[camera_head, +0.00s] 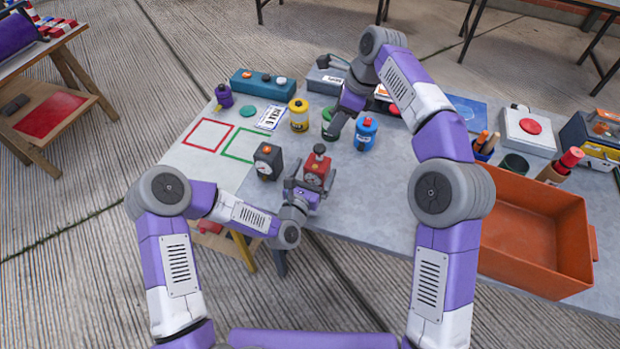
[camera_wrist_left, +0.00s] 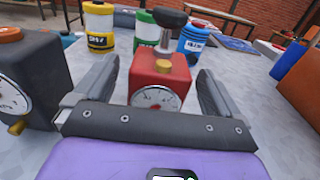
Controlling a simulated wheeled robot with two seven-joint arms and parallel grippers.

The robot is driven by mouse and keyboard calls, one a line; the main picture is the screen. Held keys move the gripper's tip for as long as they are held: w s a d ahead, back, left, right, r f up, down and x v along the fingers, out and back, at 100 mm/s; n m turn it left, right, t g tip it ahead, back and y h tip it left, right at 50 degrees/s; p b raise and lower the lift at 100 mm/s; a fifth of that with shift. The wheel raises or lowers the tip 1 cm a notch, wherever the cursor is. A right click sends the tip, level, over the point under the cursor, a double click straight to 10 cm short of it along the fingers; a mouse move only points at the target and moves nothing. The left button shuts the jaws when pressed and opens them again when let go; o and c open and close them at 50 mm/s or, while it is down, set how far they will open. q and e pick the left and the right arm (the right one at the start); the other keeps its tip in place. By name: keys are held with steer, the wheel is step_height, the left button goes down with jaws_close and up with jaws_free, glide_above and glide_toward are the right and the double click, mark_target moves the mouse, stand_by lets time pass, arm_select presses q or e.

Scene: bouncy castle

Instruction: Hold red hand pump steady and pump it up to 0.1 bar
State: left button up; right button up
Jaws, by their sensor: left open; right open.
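The red hand pump (camera_head: 315,172) stands on the grey table near its front edge, upright, with a black knob on top and a round white gauge on its front. It also shows in the left wrist view (camera_wrist_left: 160,75), between the fingers. My left gripper (camera_head: 310,183) is open, with one finger on each side of the pump; gaps show in the wrist view (camera_wrist_left: 160,88). The gauge reading is too small to tell. My right gripper (camera_head: 336,128) is open above the table behind the pump, near the green bottle, and its fingers are partly hidden.
A black gauge device (camera_head: 268,161) stands just left of the pump. Yellow (camera_head: 299,117) and blue (camera_head: 365,135) bottles stand behind. An orange bin (camera_head: 535,235) takes up the right side. Red and green outlined squares (camera_head: 209,134) mark the clear left part of the table.

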mark_target(319, 161)
arm_select(q)
steer(key=shift+x, duration=2.2)
steer(key=c, duration=1.5)
steer(key=shift+o, duration=0.2)
arm_select(e)
jaws_close()
